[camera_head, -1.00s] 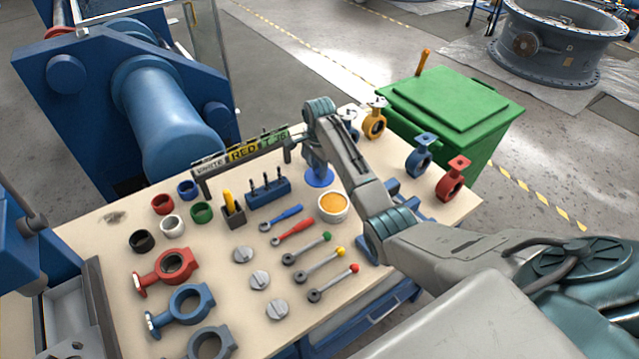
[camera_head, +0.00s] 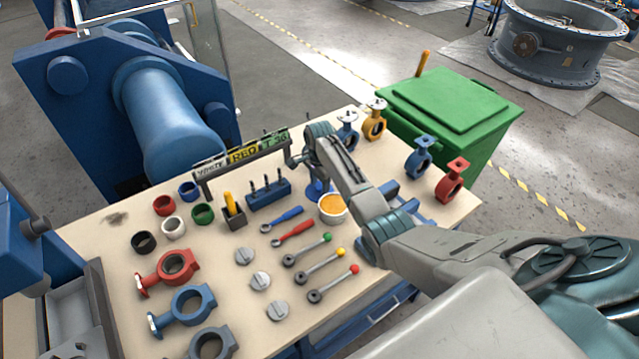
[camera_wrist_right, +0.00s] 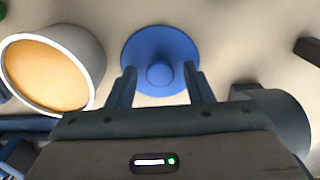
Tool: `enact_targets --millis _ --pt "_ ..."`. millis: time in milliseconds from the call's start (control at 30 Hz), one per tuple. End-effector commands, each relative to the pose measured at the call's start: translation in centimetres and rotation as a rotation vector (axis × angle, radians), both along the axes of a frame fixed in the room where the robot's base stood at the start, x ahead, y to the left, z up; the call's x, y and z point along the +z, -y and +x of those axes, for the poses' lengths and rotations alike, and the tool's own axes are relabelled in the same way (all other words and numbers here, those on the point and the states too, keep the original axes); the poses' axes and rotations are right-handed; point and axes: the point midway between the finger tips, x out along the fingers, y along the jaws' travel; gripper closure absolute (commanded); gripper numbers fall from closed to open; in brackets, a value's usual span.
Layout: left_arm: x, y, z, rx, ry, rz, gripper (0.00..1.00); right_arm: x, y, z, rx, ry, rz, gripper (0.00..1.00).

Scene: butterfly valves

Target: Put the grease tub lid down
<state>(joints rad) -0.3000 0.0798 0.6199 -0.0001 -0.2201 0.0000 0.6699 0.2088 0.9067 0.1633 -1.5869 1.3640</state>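The grease tub lid is a round blue disc with a knob. In the head view the lid (camera_head: 315,190) lies beside the tub, mostly hidden by my right arm. In the right wrist view the lid (camera_wrist_right: 158,48) appears flat on the table, knob up. My right gripper (camera_wrist_right: 160,85) is open. Its two fingers stand apart on either side of the knob, with gaps to it. The open white grease tub (camera_head: 332,208) with orange grease is just to the right of the lid, and at the left in the wrist view (camera_wrist_right: 50,72). My left gripper is not in view.
A blue holder (camera_head: 268,194) with upright tools stands left of the lid. A sign rack (camera_head: 243,155) is behind it. Wrenches and colored-knob levers lie in front. Small valves (camera_head: 374,122) stand at the back right, near a green bin (camera_head: 450,105).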

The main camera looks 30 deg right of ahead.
Motion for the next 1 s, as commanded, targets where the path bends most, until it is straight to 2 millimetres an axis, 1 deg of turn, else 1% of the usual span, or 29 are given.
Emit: enact_targets --millis 233,367,467,800,900,1000 --pt "0.0 0.0 0.0 0.000 0.000 0.000 0.64 0.1 0.0 0.0 0.000 0.000 0.000 0.53" --pt "-0.1 0.0 0.0 0.000 0.000 0.000 0.64 0.7 0.0 0.0 0.000 0.001 0.000 0.53" --pt "-0.4 0.0 0.0 0.000 0.000 0.000 0.64 2.0 0.1 0.1 0.000 0.004 -0.001 0.53" --pt "-2.2 0.0 0.0 0.000 0.001 0.000 0.64 9.1 0.0 0.1 0.000 0.004 -0.001 0.53" --pt "-2.5 0.0 0.0 0.000 0.001 0.000 0.64 10.6 0.0 0.1 0.000 0.003 -0.001 0.53" --pt "-2.7 0.0 0.0 0.000 0.001 0.000 0.64 11.7 0.0 0.1 0.000 0.002 0.000 0.53"
